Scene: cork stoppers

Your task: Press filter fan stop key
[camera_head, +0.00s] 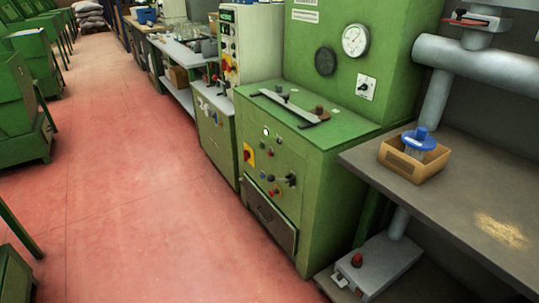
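Neither of my grippers is in view. I cannot tell which control is the filter fan stop key; any lettering is too small to read. The green machine (330,190) at centre right carries a red switch on a yellow plate (249,155), several small buttons and dark knobs (290,180) on its front. Behind it, a cream control cabinet (258,45) has a column of controls, with a red and yellow switch (227,63) low on its face. A light switch plate with a black knob (367,87) is on the green upper housing.
A grey bench (460,200) at right holds a cardboard box (412,165) with a blue-topped item. A grey pedal box (378,270) sits low beneath it. Green machines (22,125) line the left. The red floor (130,180) between is clear.

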